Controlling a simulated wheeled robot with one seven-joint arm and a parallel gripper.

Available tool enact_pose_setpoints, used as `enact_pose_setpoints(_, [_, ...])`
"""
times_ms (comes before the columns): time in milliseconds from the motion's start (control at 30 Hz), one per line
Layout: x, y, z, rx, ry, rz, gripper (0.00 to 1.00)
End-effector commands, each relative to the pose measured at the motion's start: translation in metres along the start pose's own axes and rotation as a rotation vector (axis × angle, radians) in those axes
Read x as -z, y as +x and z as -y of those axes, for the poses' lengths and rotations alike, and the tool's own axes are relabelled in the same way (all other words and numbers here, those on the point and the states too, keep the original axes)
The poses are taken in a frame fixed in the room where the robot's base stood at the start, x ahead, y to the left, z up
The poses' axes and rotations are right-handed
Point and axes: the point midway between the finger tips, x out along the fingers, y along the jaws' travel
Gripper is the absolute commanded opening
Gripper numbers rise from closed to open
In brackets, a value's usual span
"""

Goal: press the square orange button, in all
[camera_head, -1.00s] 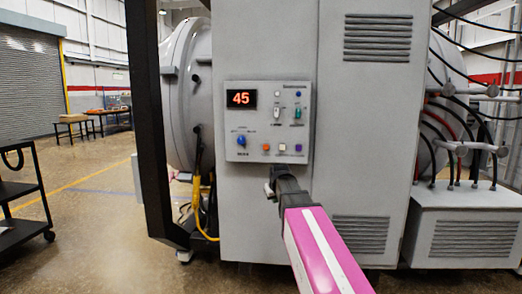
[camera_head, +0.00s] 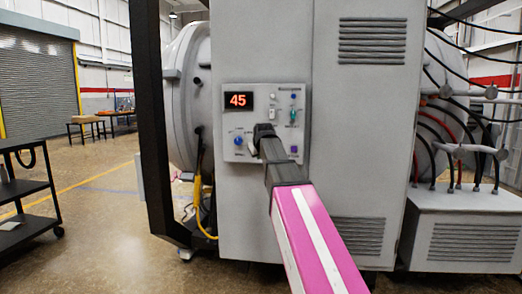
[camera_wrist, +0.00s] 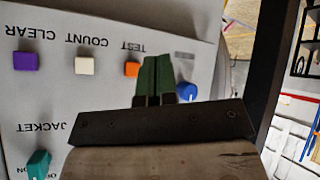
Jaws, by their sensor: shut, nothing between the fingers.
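The square orange button (camera_wrist: 132,69) sits under the TEST label in the wrist view, where the panel appears upside down. In the head view my arm hides it. My gripper (camera_wrist: 157,62) is shut and empty, its fingertips close beside the orange button, on the side toward the blue knob (camera_wrist: 187,91). In the head view my gripper (camera_head: 252,146) is in front of the lower part of the control panel (camera_head: 230,119), right of the same knob (camera_head: 239,141). I cannot tell whether the fingertips touch the panel.
A white button (camera_wrist: 85,66) under COUNT and a purple button (camera_wrist: 26,62) under CLEAR are in line with the orange one. A teal switch (camera_wrist: 38,163) is near the wrist view's lower left. The red display (camera_head: 238,100) reads 45.

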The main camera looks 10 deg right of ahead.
Motion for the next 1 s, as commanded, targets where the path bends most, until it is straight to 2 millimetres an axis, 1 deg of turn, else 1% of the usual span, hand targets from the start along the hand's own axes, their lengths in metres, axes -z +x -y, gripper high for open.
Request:
enact_pose_setpoints(167, [0.001, 0.001, -0.001, 0.0, 0.001, 0.0, 0.0])
enact_pose_setpoints(367, [0.006, 0.007, -0.005, 0.0, 0.001, 0.0, 0.0])
enact_pose_setpoints(567, [0.017, 0.022, -0.016, -0.001, 0.001, 0.0, 0.0])
enact_pose_setpoints(900, [0.038, 0.052, -0.037, 0.0, 0.001, 0.001, 0.0])
enact_pose_setpoints(1000, [0.042, 0.058, -0.042, 0.001, 0.001, 0.001, 0.0])
